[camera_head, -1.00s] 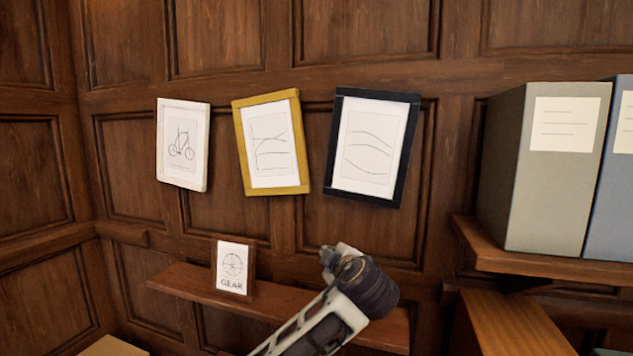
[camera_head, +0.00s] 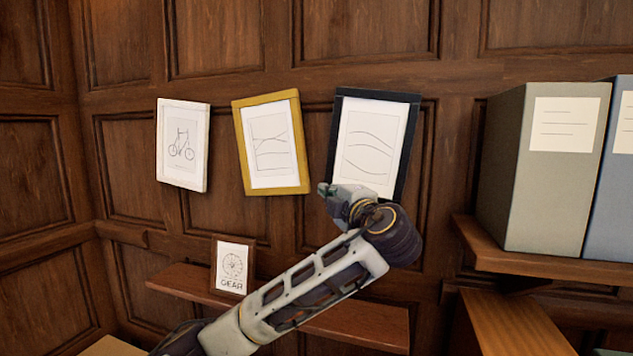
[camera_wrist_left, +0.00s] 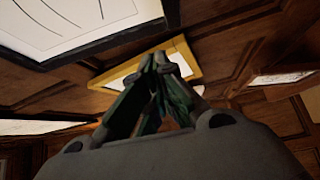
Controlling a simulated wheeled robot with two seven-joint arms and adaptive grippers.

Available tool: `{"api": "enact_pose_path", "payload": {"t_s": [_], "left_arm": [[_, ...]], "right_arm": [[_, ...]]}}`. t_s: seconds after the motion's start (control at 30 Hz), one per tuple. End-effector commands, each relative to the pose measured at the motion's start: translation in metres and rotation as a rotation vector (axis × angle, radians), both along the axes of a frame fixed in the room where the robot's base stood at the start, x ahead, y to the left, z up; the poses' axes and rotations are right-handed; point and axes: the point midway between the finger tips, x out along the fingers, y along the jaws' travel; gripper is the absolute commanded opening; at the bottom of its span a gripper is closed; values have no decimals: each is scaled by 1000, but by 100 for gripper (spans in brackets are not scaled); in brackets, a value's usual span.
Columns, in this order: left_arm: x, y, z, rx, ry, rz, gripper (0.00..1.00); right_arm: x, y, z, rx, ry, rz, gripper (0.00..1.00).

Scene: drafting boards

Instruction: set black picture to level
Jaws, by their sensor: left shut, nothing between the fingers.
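The black picture (camera_head: 372,140) hangs on the wood-panelled wall, to the right of the yellow one, and looks slightly tilted in the head view. My left gripper (camera_head: 326,190) is raised in front of its lower left corner, and the wrist hides part of its bottom edge. I cannot tell whether it touches the frame. In the left wrist view the fingers (camera_wrist_left: 163,62) are together and empty, with the black frame (camera_wrist_left: 95,42) at upper left. My right gripper is not in view.
The yellow picture (camera_head: 271,143) and the white bicycle picture (camera_head: 182,145) hang to the left. A small gear picture (camera_head: 232,265) stands on a wooden shelf (camera_head: 180,282) below. Large binders (camera_head: 520,200) stand on a shelf at right.

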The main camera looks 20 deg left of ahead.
Motion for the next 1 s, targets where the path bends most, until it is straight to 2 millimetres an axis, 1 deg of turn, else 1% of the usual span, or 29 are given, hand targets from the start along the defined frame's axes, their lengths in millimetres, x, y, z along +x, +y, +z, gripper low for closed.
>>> {"api": "enact_pose_path", "payload": {"t_s": [0.27, 0.47, 0.67, 1.0], "left_arm": [[1, 1, 0, 1, 2, 0, 0], [8, 6, 1, 3, 3, 1, 0], [22, 18, 4, 3, 4, 2, 0], [51, 38, 7, 4, 3, 2, 0]], "right_arm": [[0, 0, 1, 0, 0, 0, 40], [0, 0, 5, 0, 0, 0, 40], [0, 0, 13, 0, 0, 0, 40], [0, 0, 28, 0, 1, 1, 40]]}}
